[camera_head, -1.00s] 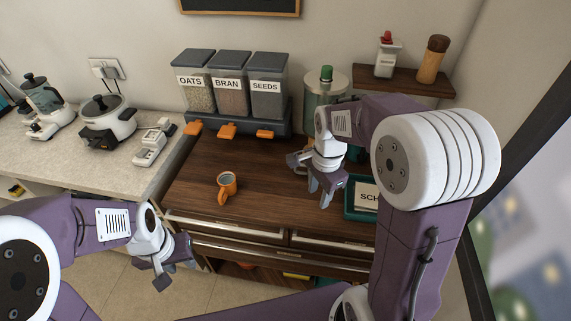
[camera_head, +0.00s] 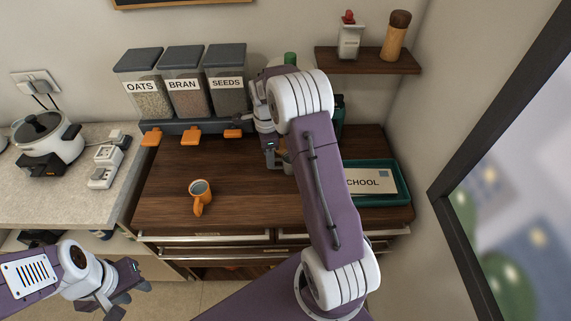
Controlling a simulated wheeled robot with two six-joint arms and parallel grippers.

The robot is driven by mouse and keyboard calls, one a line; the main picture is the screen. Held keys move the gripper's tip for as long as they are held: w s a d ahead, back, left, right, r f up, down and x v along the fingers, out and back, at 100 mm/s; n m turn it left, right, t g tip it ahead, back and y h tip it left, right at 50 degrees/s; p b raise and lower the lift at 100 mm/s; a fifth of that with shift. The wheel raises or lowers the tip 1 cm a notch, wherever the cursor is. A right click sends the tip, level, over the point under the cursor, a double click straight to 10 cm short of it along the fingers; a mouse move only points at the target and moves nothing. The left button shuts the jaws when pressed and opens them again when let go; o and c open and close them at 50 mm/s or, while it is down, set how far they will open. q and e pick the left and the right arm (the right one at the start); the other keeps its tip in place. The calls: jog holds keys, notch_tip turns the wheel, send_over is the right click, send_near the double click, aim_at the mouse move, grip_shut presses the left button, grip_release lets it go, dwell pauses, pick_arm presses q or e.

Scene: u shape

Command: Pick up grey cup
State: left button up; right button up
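A small cup (camera_head: 200,191) with a grey inside and an orange handle and outside stands upright on the dark wooden top, left of its middle. No plain grey cup is clear to me. My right gripper (camera_head: 268,148) is above the back of the wooden top, right of and behind the cup and apart from it. Its fingers are partly hidden by my own arm, so its opening is unclear. My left gripper (camera_head: 126,288) is low at the left, in front of the cabinet, with its fingers apart and empty.
OATS, BRAN and SEEDS dispensers (camera_head: 183,84) stand at the back. A teal tray (camera_head: 384,199) with a SCHOOL card is at the right. A wall shelf (camera_head: 367,62) holds two small items. A pale counter (camera_head: 60,190) with a cooker (camera_head: 48,140) lies left. Wood around the cup is clear.

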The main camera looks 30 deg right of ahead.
jog(key=f, duration=0.3)
jog(key=shift+s, duration=0.2)
jog(key=shift+w+f, duration=0.25)
jog(key=shift+f, duration=0.25)
jog(key=shift+s+r, duration=0.1)
grip_shut()
dwell(0.6)
